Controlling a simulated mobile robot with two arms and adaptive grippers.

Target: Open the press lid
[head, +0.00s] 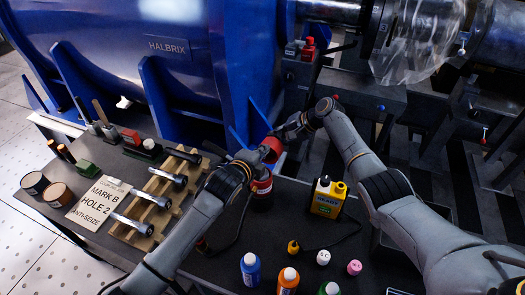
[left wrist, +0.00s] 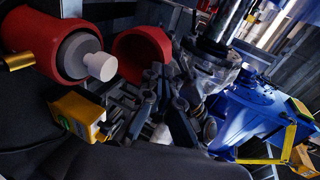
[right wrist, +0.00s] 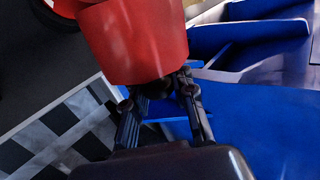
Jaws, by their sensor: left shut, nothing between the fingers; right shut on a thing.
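The red press (head: 262,187) stands on the dark bench. In the left wrist view its red body (left wrist: 50,30) shows at upper left, its mouth uncovered, with a grey ring and white plug inside. The red lid (head: 272,147) is held above and apart from the body. It also shows in the left wrist view (left wrist: 140,48) and fills the top of the right wrist view (right wrist: 135,40). My right gripper (right wrist: 165,85) is shut on the lid. My left gripper (left wrist: 160,72) is shut and empty, close to the lid. In the head view my left arm partly covers the press.
A yellow box (head: 327,197) stands right of the press. Several small bottles, including a blue one (head: 250,269), line the front. A wooden rack (head: 150,205) with metal bolts and a label card (head: 98,202) lie left. A large blue machine (head: 170,50) rises behind.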

